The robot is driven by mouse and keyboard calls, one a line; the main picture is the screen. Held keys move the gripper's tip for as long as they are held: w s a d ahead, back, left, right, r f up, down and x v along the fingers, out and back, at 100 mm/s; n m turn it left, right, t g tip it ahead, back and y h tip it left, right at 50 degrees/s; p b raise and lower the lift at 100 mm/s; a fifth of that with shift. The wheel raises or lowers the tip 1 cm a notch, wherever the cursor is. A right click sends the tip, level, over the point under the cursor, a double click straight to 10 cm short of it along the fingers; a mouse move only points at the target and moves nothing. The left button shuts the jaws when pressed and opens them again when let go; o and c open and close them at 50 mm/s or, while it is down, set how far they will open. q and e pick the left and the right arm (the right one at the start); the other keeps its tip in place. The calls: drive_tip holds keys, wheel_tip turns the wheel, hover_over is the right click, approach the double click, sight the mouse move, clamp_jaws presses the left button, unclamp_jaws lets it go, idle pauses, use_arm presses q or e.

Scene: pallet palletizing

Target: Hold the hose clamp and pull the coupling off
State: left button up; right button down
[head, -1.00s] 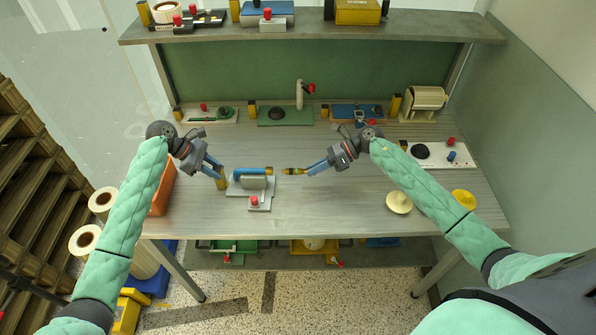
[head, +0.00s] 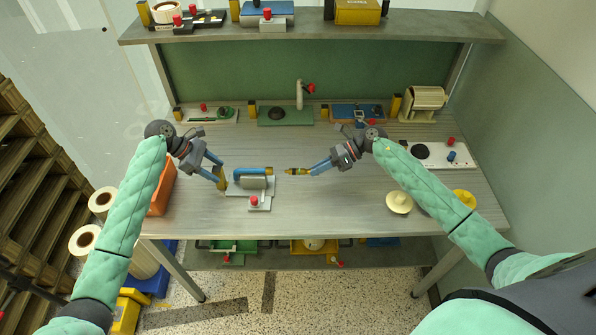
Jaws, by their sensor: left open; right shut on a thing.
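The hose clamp (head: 254,183) is a grey fixture with a blue hose on top, on a pale base in the middle of the bench. A red knob (head: 254,201) sits on its front plate. The coupling (head: 297,171) is a small yellow and dark piece, apart from the right end of the hose. My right gripper (head: 312,170) is shut on the coupling and holds it to the right of the clamp. My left gripper (head: 218,176) is open at the clamp's left end; I cannot tell whether it touches the clamp.
A cream round knob-like piece (head: 399,202) stands right of centre on the bench (head: 340,215). Several fixtures line the back edge, including a white board (head: 436,154) at the right. An orange bin (head: 163,191) is at the left edge. The front middle of the bench is clear.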

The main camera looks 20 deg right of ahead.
use_arm(q)
drive_tip(key=v, duration=1.1)
drive_tip(key=shift+a+r, duration=0.25)
drive_tip(key=shift+w+d+f, duration=0.1)
drive_tip(key=shift+f, duration=0.05)
